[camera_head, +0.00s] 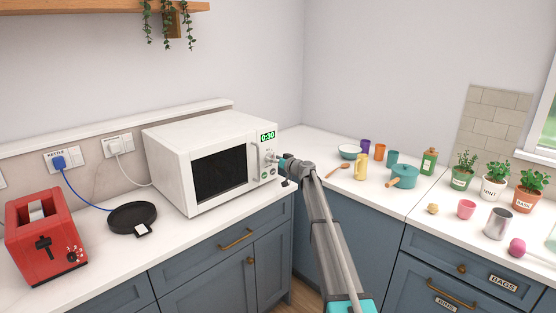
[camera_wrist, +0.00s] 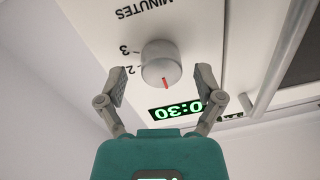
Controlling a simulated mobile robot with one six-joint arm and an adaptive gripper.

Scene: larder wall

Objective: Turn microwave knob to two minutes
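The white microwave (camera_head: 212,140) stands on the left counter with its dark door shut. Its green display (camera_head: 268,136) reads 0:30, and the display is upside down in the wrist view (camera_wrist: 175,109). The round grey microwave knob (camera_wrist: 160,60) is in the middle of the wrist view. Its red mark points down in the picture, towards the display and away from the 2 and 3 on the dial. My gripper (camera_wrist: 161,74) is open, with one finger on each side of the knob and gaps showing. In the head view my gripper (camera_head: 280,160) is close to the control panel.
A red toaster (camera_head: 45,240) and a black round pan-like item (camera_head: 132,216) lie left of the microwave. The door handle (camera_head: 254,162) is beside the panel. A teal pot (camera_head: 402,176), cups and potted herbs stand on the right counter.

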